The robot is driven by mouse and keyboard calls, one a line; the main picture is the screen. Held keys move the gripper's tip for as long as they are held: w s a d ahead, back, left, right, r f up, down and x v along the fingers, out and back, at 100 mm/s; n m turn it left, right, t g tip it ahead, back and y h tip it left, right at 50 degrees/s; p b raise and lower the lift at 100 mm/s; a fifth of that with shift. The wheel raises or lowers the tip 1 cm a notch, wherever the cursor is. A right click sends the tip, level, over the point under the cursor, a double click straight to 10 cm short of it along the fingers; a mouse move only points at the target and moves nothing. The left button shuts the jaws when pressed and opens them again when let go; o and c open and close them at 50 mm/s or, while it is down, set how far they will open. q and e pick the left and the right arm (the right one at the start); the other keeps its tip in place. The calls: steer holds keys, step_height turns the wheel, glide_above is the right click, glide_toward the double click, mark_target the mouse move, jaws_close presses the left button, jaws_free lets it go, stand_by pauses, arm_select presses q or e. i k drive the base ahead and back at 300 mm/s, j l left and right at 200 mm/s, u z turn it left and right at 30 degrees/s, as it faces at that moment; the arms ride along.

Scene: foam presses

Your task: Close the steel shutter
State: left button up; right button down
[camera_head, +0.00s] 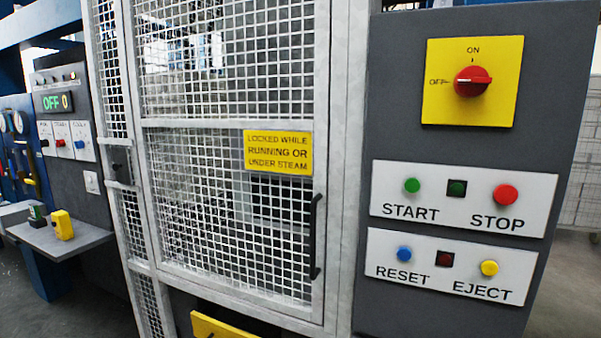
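A white wire-mesh door (228,225) in a pale metal frame fills the middle of the head view. It looks shut against its frame. A black vertical handle (316,237) sits on its right side. A yellow sign (278,152) on it reads "locked while running or under steam". I cannot make out a separate solid steel shutter; the machine's inside is dark behind the mesh. Neither of my grippers is in view.
Right of the door, a dark control panel (385,60) carries a red rotary switch (472,82), START/STOP buttons (458,198) and RESET/EJECT buttons (449,266).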

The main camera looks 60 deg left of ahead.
mark_target(121, 165)
steer(key=u, duration=3.15)
